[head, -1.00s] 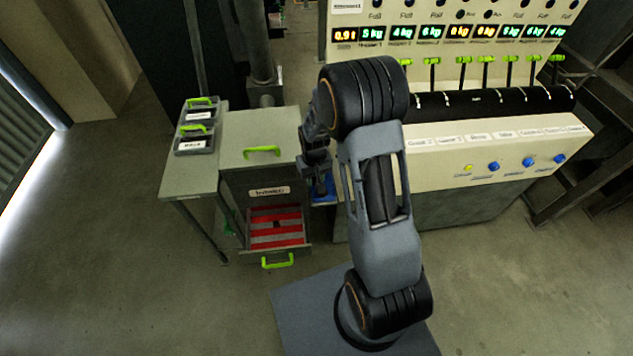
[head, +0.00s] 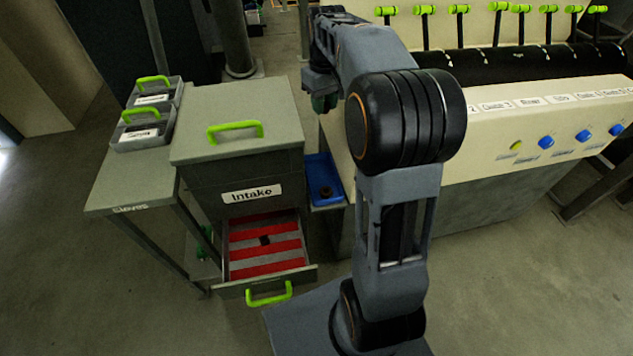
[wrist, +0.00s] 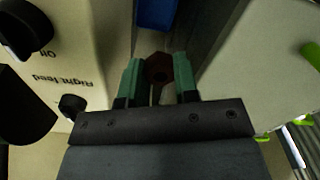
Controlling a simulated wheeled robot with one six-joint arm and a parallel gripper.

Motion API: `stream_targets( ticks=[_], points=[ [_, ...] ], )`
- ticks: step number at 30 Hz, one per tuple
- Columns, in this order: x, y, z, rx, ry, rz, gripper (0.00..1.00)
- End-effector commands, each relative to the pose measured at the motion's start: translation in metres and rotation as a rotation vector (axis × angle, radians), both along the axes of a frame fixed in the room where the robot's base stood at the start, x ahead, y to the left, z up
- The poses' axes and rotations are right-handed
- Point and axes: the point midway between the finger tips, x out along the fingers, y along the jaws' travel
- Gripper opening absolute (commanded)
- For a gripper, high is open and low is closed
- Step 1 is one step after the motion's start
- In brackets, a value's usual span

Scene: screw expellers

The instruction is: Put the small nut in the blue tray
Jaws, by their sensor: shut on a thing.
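The blue tray (head: 314,168) sits low between the grey intake cabinet and the cream machine, and it also shows at the top of the wrist view (wrist: 155,14). A small dark brown thing (head: 325,192), perhaps a nut, lies in it. My gripper (head: 325,102) is above the far part of the tray, seen in the head view. In the wrist view its green fingers (wrist: 158,78) are shut on a dark reddish-brown hexagonal nut (wrist: 158,67). The held nut is apart from the tray. I cannot tell its size against the other.
The Intake cabinet (head: 240,140) has its drawer open, with red and grey strips and a small dark thing (head: 265,240) inside. A side table (head: 130,188) holds two grey bins (head: 143,130). The machine panel (head: 500,125) with knobs stands close on the right.

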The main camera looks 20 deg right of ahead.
Motion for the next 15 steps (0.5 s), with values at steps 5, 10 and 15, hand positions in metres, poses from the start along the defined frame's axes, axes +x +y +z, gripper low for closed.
stream_targets(
  ticks=[5,10,15],
  points=[
    [-0.003,-0.001,-0.012,0.001,0.001,0.009,0.06],
    [-0.004,-0.001,-0.054,0.001,0.005,0.01,0.06],
    [-0.004,-0.001,-0.103,0.001,0.005,0.009,0.06]
  ],
)
